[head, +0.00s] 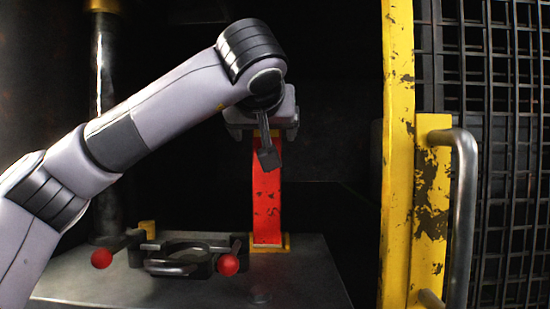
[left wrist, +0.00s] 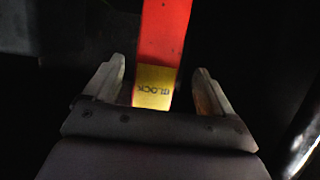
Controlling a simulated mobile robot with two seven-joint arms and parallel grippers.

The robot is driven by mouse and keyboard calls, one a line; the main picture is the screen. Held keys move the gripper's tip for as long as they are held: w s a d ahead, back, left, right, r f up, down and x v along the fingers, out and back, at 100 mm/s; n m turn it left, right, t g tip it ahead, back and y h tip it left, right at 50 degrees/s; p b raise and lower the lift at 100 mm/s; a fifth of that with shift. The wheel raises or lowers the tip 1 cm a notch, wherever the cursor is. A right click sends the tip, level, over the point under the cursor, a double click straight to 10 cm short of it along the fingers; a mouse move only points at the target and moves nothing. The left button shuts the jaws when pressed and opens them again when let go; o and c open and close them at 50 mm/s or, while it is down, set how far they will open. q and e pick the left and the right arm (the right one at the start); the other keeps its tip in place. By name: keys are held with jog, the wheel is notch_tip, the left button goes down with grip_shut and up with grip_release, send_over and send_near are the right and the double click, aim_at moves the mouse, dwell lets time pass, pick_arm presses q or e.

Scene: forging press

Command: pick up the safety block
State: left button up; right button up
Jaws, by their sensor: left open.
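The safety block is a tall red post (head: 267,205) with worn paint, standing upright on a grey metal plate (head: 205,291) in the head view. Its foot is yellow. My left gripper (head: 263,131) is at its upper end and partly hides it. In the left wrist view, the block (left wrist: 165,35) runs away from the camera, with a yellow end (left wrist: 154,86) lettered "BLOCK". My left gripper (left wrist: 159,67) is open there, one finger on each side of that end, with dark gaps at both sides. My right gripper is not in view.
A round clamp-like fixture (head: 185,256) with red ball knobs (head: 228,265) sits on the plate left of the block. A metal column (head: 105,100) stands at the left. A yellow frame (head: 398,150) with a bar handle (head: 465,210) and mesh panel (head: 510,130) is at right.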

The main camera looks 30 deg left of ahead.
pick_arm(q)
jog(key=p+x, duration=0.1)
jog(key=x, duration=0.4)
jog(key=shift+w+a+f, duration=0.1)
jog(key=shift+w+f, duration=0.05)
jog(key=shift+w, duration=0.15)
jog(key=c, duration=1.5)
grip_shut()
jog(key=shift+r, duration=0.25)
